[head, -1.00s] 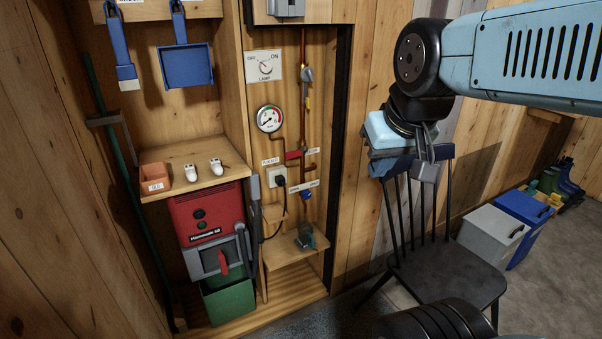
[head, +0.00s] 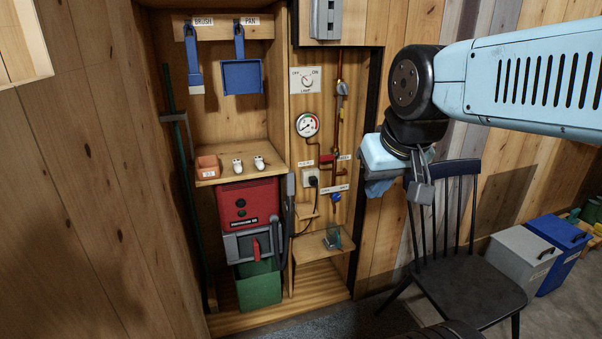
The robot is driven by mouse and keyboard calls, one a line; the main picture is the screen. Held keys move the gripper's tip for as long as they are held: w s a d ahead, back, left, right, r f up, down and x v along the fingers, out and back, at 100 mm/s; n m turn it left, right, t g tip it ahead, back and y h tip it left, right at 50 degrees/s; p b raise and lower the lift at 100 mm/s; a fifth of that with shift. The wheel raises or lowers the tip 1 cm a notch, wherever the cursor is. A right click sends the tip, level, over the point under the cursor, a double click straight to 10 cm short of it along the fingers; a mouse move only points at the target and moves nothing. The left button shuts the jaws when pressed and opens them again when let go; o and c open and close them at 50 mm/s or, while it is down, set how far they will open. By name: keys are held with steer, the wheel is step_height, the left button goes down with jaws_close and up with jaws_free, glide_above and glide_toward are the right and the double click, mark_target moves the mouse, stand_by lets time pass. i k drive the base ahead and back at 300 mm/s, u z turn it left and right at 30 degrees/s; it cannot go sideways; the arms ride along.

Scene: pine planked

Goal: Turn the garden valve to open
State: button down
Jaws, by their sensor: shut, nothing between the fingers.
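A copper pipe (head: 338,120) runs down the wooden panel in the head view. It carries a grey-handled fitting (head: 341,89) near the top, a red lever (head: 327,158) pointing left at mid height and a blue knob (head: 336,197) lower down. Small white labels sit beside the red lever and above the blue knob, but their words are too small to read, so I cannot tell which one is the garden valve. My gripper (head: 422,191) hangs to the right of the panel, in front of the black chair's back, apart from the valves. It is shut and empty.
The black chair (head: 465,280) stands right of the cabinet. A small shelf (head: 305,243) with a glass-like item juts out below the pipe. A red machine (head: 247,204) and green bin (head: 259,285) stand left. Grey and blue boxes (head: 560,240) are at the right.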

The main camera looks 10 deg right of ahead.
mark_target(330, 157)
steer(key=u, duration=0.2)
steer(key=i, duration=0.95)
steer(key=z, duration=0.05)
